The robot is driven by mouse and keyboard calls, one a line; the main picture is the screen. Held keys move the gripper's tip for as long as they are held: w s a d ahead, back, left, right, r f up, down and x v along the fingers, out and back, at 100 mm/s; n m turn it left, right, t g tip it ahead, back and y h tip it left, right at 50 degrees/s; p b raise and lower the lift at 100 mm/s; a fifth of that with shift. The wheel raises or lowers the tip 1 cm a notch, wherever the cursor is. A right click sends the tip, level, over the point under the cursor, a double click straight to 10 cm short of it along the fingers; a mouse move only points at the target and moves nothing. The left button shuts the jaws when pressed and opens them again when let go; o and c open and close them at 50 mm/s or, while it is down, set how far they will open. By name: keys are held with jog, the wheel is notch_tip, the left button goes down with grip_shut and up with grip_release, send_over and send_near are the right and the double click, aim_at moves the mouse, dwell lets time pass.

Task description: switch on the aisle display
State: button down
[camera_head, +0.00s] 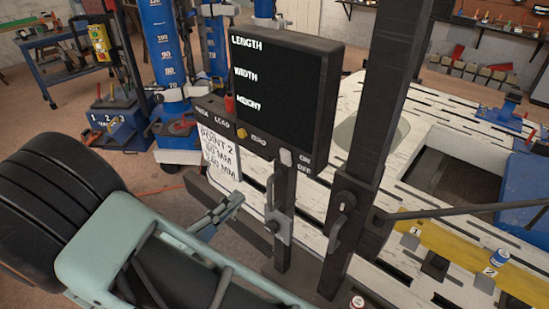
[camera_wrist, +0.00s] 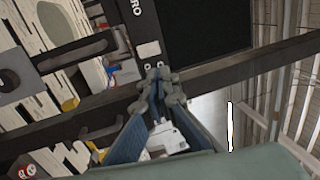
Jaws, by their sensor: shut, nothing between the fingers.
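The aisle display (camera_head: 285,95) stands on a dark post, its screen black with the printed words LENGTH, WIDTH and HEIGHT and no figures showing. A pale switch (camera_head: 286,157) sits on its lower strip beside the ON and OFF labels; I cannot tell which way it is set. The switch also shows in the wrist view (camera_wrist: 148,50), with the dark screen (camera_wrist: 208,30) to its right. My gripper (camera_head: 238,198) is left of and below the switch in the head view. In the wrist view my gripper (camera_wrist: 161,76) is shut and empty, its tips appearing just below the switch.
The strip also carries a yellow button (camera_head: 241,132). A paper note (camera_head: 218,157) hangs below it. A thick dark upright (camera_head: 370,110) with a handle stands right of the display. A slotted white bench (camera_head: 420,95) lies behind, with a yellow strip (camera_head: 450,243) at its right.

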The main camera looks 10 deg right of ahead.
aim_at(286, 151)
jog(key=shift+d, duration=0.15)
jog(key=p+x, duration=0.3)
jog(key=x, duration=1)
jog(key=shift+w+d+r, duration=0.1)
jog(key=shift+w+d, duration=0.15)
jog(key=shift+w+d+r+g+y+p, duration=0.25)
jog(key=shift+d+r+g+y+p, duration=0.15)
jog(key=shift+y+p, duration=0.2)
jog(key=shift+d+f, duration=0.1)
